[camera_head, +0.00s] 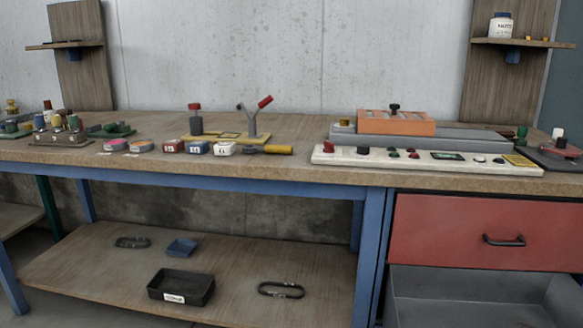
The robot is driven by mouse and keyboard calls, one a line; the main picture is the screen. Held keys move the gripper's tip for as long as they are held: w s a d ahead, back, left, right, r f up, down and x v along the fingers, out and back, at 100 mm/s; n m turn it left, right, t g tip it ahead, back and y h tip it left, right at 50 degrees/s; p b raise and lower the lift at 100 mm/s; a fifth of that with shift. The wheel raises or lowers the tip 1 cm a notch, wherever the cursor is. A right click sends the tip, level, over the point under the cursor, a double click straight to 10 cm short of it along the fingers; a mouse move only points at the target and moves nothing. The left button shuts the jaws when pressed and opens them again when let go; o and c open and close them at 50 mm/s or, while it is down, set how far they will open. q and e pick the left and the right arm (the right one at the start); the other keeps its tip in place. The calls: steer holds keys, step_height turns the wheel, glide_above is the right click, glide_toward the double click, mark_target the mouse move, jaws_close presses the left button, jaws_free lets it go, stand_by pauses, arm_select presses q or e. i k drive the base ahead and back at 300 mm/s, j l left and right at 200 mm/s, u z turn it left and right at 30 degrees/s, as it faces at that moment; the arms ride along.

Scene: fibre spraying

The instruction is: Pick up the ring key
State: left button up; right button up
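No thing is plainly recognisable as the ring key. Two dark oval loops lie flat on the lower shelf (221,293). One loop (281,290) is right of the black tray, and the other loop (132,242) is farther back on the left. I cannot tell whether either is the ring key. A yellow-handled tool (268,149) lies near the front edge of the workbench top (300,173). Neither of my grippers is in view.
A white control panel (425,158) and an orange block (396,122) occupy the bench's right. Below are a red drawer (450,229) and a grey open drawer (480,299).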

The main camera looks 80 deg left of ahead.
mark_target(249, 148)
steer(key=i+j, duration=0.15)
steer(key=i, duration=0.65)
steer(key=i+u, duration=0.1)
steer(key=u, duration=3.35)
steer(key=i+j, duration=0.2)
steer(key=j, duration=0.2)
steer(key=i+j, duration=0.2)
steer(key=j, duration=0.15)
steer(key=i+j, duration=0.25)
steer(key=j, duration=0.15)
steer(key=i+j, duration=0.2)
steer(key=j, duration=0.2)
steer(key=i+j+z, duration=0.1)
steer(key=z, duration=1.55)
